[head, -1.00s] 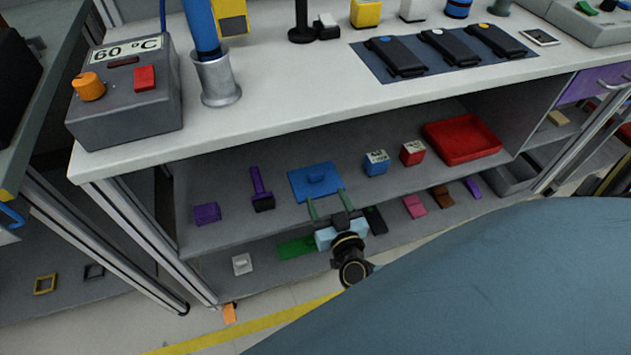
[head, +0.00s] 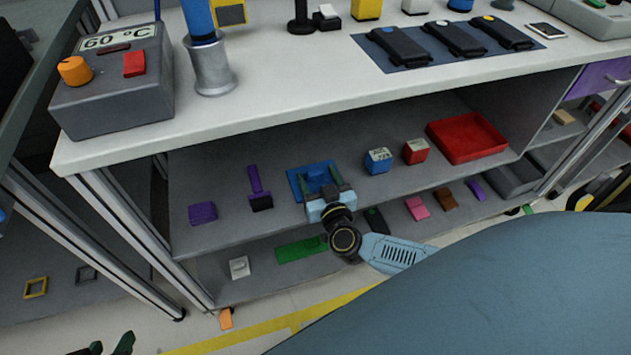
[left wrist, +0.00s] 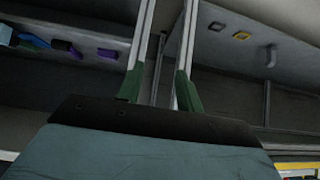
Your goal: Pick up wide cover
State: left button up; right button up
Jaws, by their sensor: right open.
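The wide cover appears to be the blue flat plate (head: 296,181) with a raised middle part, lying on the middle shelf under the counter. My right gripper (head: 321,180) is open, its green fingers over the plate's middle and near side, partly hiding the plate and its raised part. I cannot tell whether the fingers touch it. My left gripper (head: 108,346) is at the bottom left edge of the head view, far from the plate. Its green fingers stand apart and empty, also in the left wrist view (left wrist: 158,85).
On the same shelf are a purple block (head: 203,213), a purple-handled tool (head: 257,188), a blue cube (head: 378,160), a red cube (head: 415,151) and a red tray (head: 467,138). The counter (head: 300,95) overhangs the shelf. A green board (head: 300,249) lies below.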

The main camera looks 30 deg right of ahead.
jog(key=shift+b+x, duration=0.4)
jog(key=shift+x, duration=0.75)
pick_arm(q)
jog(key=w+r+t, duration=0.1)
jog(key=w+d+r+t, duration=0.1)
jog(key=w+r+h, duration=0.1)
jog(key=shift+d+r+t, duration=0.2)
jog(key=shift+d+t, duration=0.15)
jog(key=shift+t, duration=0.05)
pick_arm(e)
jog(key=c, duration=1.1)
